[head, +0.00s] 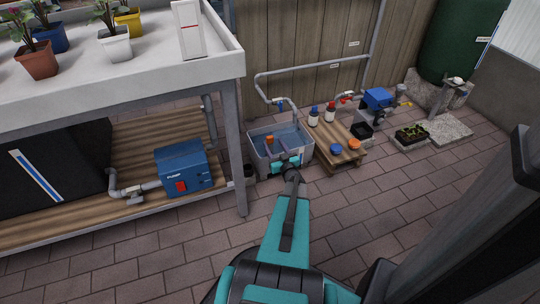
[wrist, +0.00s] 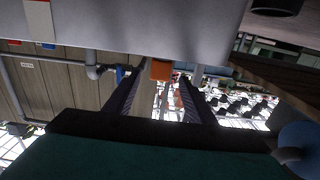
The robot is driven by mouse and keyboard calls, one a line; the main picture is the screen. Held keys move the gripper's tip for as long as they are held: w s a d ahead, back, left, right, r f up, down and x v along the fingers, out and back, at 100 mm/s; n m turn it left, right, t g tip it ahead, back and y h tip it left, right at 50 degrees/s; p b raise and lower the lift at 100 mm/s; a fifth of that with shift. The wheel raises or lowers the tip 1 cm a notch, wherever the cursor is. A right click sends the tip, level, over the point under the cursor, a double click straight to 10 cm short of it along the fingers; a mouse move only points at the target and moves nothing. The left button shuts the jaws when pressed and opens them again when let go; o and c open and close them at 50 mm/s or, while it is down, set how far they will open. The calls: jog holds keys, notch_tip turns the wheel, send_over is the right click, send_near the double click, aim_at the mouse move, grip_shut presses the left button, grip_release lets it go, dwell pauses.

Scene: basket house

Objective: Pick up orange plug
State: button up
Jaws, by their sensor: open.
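A small orange block, which looks like the orange plug (head: 270,140), shows at the grey water basin (head: 299,160), near its left part. In the wrist view the orange plug (wrist: 161,70) appears between the tips of my two fingers, beside a large grey surface. I cannot tell whether the fingers touch it. My gripper (head: 285,164) is at the front of the basin in the head view, partly hidden by my arm. In the wrist view my gripper (wrist: 162,80) has its fingers apart.
A low wooden pallet (head: 345,157) right of the basin carries bottles, a blue disc (head: 336,149) and an orange disc (head: 354,144). A grey pipe (head: 300,70) runs behind. A blue pump (head: 182,168) sits under the bench at left. The paved floor in front is clear.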

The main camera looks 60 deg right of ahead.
aim_at(271, 139)
jog(key=shift+b+x, duration=0.75)
jog(key=shift+x, duration=0.3)
jog(key=shift+b+x, duration=0.6)
jog(key=shift+x, duration=0.95)
jog(key=shift+c, duration=0.3)
grip_shut()
